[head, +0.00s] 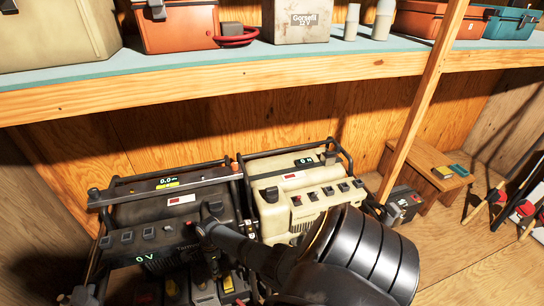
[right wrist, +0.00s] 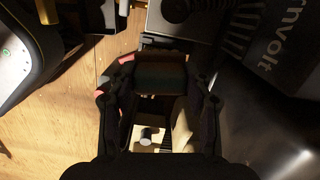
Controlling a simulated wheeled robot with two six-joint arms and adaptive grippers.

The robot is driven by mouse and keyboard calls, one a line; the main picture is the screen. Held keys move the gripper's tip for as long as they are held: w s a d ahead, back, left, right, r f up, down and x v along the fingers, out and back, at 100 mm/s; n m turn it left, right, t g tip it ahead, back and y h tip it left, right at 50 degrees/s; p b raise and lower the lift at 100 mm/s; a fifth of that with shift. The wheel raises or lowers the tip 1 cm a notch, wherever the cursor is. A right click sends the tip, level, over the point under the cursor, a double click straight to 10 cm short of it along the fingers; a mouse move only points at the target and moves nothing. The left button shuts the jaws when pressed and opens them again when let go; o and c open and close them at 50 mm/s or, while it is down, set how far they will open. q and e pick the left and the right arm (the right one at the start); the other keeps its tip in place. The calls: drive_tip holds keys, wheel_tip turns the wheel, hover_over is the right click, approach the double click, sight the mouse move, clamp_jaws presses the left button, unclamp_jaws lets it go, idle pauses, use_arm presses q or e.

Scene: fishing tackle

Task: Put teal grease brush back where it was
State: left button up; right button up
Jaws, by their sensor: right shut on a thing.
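My right gripper (right wrist: 158,88) is shut on a dark block with a dull teal-green face, which looks like the teal grease brush (right wrist: 160,74). The block spans the gap between the two fingers in the right wrist view. In the head view my right arm reaches left over the front of the two generators. The gripper's tips and the brush cannot be made out there. My left gripper is not in view.
A black generator (head: 170,213) and a cream generator (head: 290,190) stand side by side under a teal-topped shelf (head: 250,62). A wooden post (head: 425,100) rises to their right. A wooden bench (head: 425,160) with small blocks stands beyond it. Wooden floor shows at right.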

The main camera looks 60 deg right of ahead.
use_arm(q)
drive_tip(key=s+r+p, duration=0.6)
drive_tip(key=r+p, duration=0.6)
drive_tip(key=p, duration=0.2)
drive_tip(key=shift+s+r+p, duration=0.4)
use_arm(e)
drive_tip(key=s+a+r+n, duration=0.1)
drive_tip(key=a+r+n, duration=0.3)
drive_tip(key=r+n, duration=0.4)
drive_tip(key=s+a+r+n+g, duration=0.1)
drive_tip(key=a+r+n, duration=0.4)
drive_tip(key=r+n, duration=0.3)
drive_tip(key=s+a+r+n+g+h, duration=0.1)
drive_tip(key=s+a+r+n, duration=0.1)
drive_tip(key=a+r+n, duration=0.3)
wheel_tip(320, 180, up, 7)
drive_tip(key=n, duration=0.4)
